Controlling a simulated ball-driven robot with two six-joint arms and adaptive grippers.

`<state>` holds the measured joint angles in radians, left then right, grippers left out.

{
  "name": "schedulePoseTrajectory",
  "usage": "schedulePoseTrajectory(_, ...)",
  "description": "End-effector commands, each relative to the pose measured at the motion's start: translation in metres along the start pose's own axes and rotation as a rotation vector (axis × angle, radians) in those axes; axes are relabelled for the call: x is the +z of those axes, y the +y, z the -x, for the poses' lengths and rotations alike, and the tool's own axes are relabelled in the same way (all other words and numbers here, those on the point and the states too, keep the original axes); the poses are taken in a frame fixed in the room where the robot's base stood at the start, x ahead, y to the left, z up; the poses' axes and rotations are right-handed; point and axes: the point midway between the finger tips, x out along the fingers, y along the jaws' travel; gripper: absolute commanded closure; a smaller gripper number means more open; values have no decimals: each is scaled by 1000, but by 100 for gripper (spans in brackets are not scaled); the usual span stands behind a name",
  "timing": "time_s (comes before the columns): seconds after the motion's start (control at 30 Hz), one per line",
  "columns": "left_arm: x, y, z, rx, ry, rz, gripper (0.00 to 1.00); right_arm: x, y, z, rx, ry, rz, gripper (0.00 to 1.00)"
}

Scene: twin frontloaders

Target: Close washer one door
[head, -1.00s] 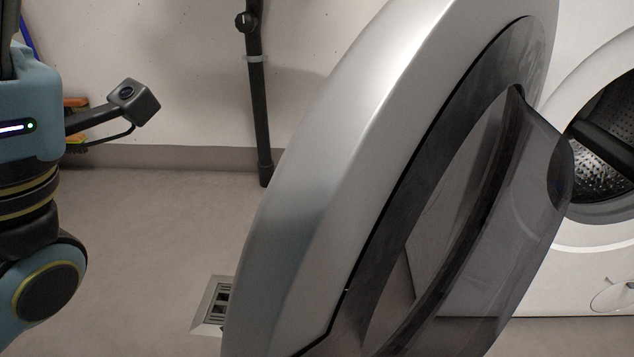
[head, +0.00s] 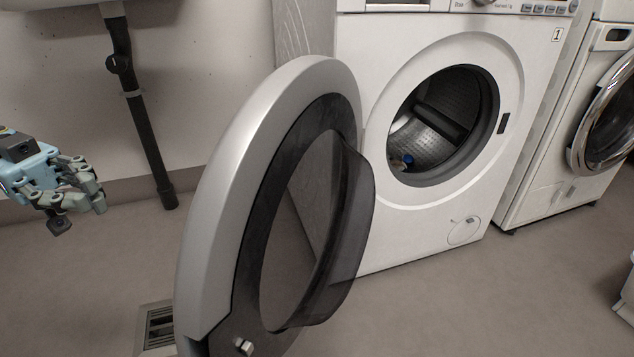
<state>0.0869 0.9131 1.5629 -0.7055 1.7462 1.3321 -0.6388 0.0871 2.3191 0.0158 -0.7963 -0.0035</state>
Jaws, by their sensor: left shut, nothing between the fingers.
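Washer one (head: 345,130), a white frontloader marked "1", stands right of centre with its drum opening (head: 440,125) uncovered. A small blue and tan item (head: 407,160) shows inside the drum. Its door (head: 225,190), a silver ring with a dark inner rim and clear bowl, stands wide open toward me at the middle of the view. My left gripper (head: 98,200) is at the far left, shut and empty, apart from the door and on its outer side. My right gripper is not in view.
A second washer (head: 560,165) with a chrome-rimmed door (head: 600,120) stands at the right. A black drain pipe (head: 140,120) runs down the back wall. A floor drain (head: 155,325) lies at lower left. The floor between my left gripper and the door is clear.

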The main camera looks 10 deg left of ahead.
Motion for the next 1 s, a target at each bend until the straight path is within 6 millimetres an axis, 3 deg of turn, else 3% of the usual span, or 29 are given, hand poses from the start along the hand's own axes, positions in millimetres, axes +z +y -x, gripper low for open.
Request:
schedulePoseTrajectory(0.27, 1, -1, -9, -1, 4, -5, 100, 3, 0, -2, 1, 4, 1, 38)
schedulePoseTrajectory(0.73, 3, -1, -104, 0, 9, -6, 100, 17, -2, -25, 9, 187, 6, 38)
schedulePoseTrajectory(1.0, 1, -1, -134, -1, 7, -7, 100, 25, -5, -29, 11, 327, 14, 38)
